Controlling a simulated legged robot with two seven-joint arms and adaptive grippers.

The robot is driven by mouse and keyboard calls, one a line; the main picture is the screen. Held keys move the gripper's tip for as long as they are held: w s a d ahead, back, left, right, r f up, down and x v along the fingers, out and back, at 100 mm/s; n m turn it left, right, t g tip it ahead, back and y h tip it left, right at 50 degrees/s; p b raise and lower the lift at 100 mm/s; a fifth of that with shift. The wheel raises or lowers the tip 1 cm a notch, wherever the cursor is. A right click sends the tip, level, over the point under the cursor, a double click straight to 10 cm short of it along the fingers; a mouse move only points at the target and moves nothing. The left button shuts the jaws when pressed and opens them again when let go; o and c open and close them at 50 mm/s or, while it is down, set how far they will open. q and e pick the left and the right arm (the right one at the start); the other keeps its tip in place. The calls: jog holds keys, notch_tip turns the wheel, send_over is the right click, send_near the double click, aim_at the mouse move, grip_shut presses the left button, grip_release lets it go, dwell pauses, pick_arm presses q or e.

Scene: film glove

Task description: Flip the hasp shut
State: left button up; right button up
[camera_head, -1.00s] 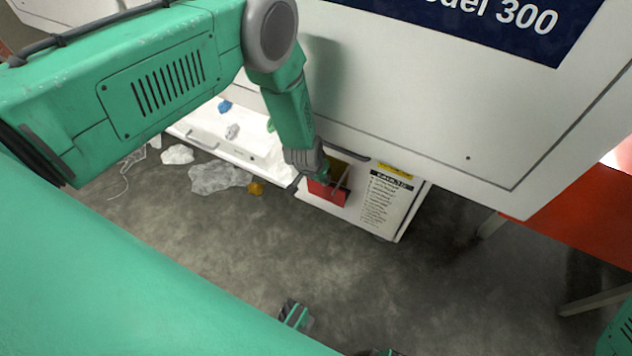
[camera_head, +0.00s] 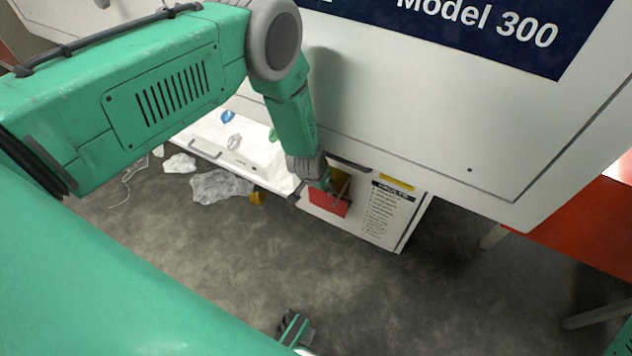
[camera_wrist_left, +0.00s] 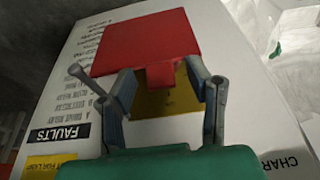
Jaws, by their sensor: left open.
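The hasp shows as a red plate (camera_head: 328,204) on the front of a white panel, beside a yellow patch (camera_head: 342,174). In the left wrist view the red plate (camera_wrist_left: 150,42) is large, with a small red tab at its lower edge and a yellow plate (camera_wrist_left: 165,98) behind. My left gripper (camera_head: 338,186) is at the hasp. In the wrist view its fingers (camera_wrist_left: 166,88) are apart, one on each side of the tab and yellow plate. Whether they touch the red plate I cannot tell.
A white panel with a FAULTS label (camera_head: 385,210) holds the hasp. A large white cabinet front (camera_head: 430,120) overhangs it. An open white tray (camera_head: 215,135) with small items is left of it. Crumpled clear film (camera_head: 220,188) lies on the floor. An orange surface (camera_head: 585,222) stands right.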

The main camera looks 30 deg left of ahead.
pick_arm(q)
jog(key=s+r, duration=0.2)
jog(key=s, duration=0.4)
jog(key=s+r, duration=0.2)
jog(key=s, duration=0.5)
jog(key=shift+s+a+r, duration=0.2)
jog(key=shift+s+r, duration=0.05)
jog(key=shift+r, duration=0.05)
